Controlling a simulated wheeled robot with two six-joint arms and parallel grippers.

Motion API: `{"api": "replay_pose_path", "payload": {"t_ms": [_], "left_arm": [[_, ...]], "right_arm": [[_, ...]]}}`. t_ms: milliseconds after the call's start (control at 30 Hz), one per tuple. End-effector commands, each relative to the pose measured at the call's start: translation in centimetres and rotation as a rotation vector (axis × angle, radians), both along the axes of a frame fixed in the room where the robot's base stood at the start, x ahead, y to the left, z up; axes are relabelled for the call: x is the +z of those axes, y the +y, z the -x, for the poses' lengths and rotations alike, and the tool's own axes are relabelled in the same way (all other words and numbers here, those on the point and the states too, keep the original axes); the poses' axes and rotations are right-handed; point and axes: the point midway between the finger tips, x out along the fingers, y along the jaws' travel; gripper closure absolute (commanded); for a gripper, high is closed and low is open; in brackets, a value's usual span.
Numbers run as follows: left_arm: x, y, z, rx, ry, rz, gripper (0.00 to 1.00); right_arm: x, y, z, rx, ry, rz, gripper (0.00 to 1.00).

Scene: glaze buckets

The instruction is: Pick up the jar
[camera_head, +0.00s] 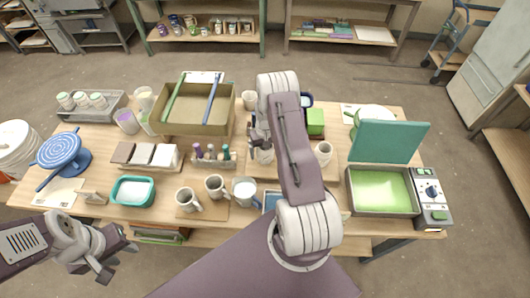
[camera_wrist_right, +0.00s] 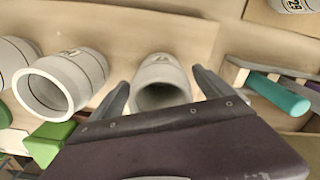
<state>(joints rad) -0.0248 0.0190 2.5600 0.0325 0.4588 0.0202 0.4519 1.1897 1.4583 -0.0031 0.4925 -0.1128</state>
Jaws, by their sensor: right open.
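A pale grey jar (camera_wrist_right: 162,72) with a dark mark on its side stands between the fingers of my right gripper (camera_wrist_right: 160,88) in the right wrist view. Both fingers are apart, one on each side of the jar, and I see no clear contact. In the head view the jar (camera_head: 264,157) is partly hidden by my right gripper (camera_head: 257,138) and arm. My left gripper (camera_head: 117,262) is at the lower left, off the table's front edge, with its fingers apart and nothing between them.
Another pale jar (camera_wrist_right: 62,82) stands beside it, with a green block (camera_wrist_right: 48,143) near. A rack of teal-handled tools (camera_wrist_right: 280,95) is close on the other side. Several mugs (camera_head: 216,187) stand in front. A tan bin (camera_head: 195,122) stands behind left, an open green-lined case (camera_head: 380,190) right.

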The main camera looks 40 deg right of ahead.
Motion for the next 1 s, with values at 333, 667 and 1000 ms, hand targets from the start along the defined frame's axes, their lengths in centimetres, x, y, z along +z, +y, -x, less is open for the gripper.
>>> {"api": "replay_pose_path", "payload": {"t_ms": [333, 667, 1000], "left_arm": [[0.0, 0.0, 0.0, 0.0, 0.0, 0.0, 0.64], [-0.4, 0.0, 0.0, 0.0, 0.0, 0.0, 0.64], [-3.0, 0.0, 0.0, 0.0, 0.0, 0.0, 0.64]], "right_arm": [[0.1, 0.0, 0.0, 0.0, -0.001, 0.0, 0.91], [0.7, 0.0, -0.1, 0.0, -0.002, 0.001, 0.92], [5.5, -2.5, -2.1, -0.001, -0.007, 0.002, 0.92]]}}
